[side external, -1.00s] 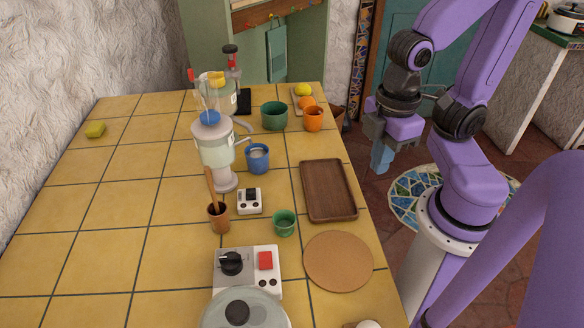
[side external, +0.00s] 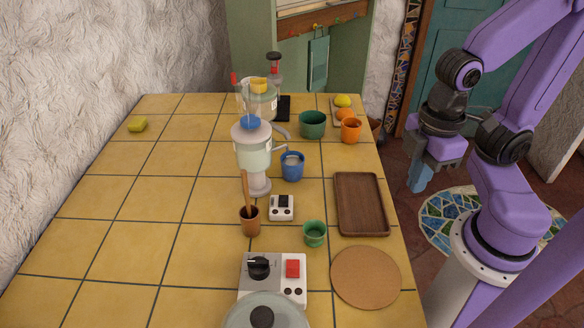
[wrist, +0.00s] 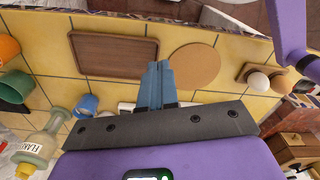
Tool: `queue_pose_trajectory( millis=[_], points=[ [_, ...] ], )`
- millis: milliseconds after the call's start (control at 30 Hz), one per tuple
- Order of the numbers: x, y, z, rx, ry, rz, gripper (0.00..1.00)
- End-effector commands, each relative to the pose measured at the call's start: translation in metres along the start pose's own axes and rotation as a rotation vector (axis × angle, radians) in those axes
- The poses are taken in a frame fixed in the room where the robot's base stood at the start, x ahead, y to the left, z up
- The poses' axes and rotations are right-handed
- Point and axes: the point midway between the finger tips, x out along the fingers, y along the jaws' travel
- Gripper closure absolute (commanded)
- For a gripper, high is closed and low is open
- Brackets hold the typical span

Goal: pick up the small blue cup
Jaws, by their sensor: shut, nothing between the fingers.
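The small blue cup (side external: 292,167) stands upright on the yellow tiled counter, just right of a tall jar with a blue lid; something pale shows inside it. In the wrist view the blue cup (wrist: 86,104) is at the lower left, partly cut off by my gripper's dark mount. My gripper (side external: 416,186) hangs off the counter's right side, well apart from the cup. In the wrist view its blue fingers (wrist: 157,68) are together and empty.
A brown tray (side external: 361,204) and a cork mat (side external: 365,277) lie along the right edge. A small green cup (side external: 315,234), a larger green cup (side external: 312,124) and an orange cup (side external: 351,131) stand nearby. The jar (side external: 253,158) stands close left of the blue cup. The left counter is mostly clear.

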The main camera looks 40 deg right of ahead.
Motion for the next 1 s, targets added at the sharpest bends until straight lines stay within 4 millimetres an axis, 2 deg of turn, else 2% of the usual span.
queue_pose_trajectory(
  millis=[367, 467, 633, 667, 1000],
  points=[
    [0.0000, 0.0000, 0.0000, 0.000, 0.000, 0.000, 1.00],
    [0.0000, 0.0000, 0.0000, 0.000, 0.000, 0.000, 0.71],
    [0.0000, 0.0000, 0.0000, 0.000, 0.000, 0.000, 0.15],
    [0.0000, 0.0000, 0.0000, 0.000, 0.000, 0.000, 0.12],
    [-0.0014, 0.0028, -0.0043, 0.007, 0.000, 0.000, 0.12]
  ],
)
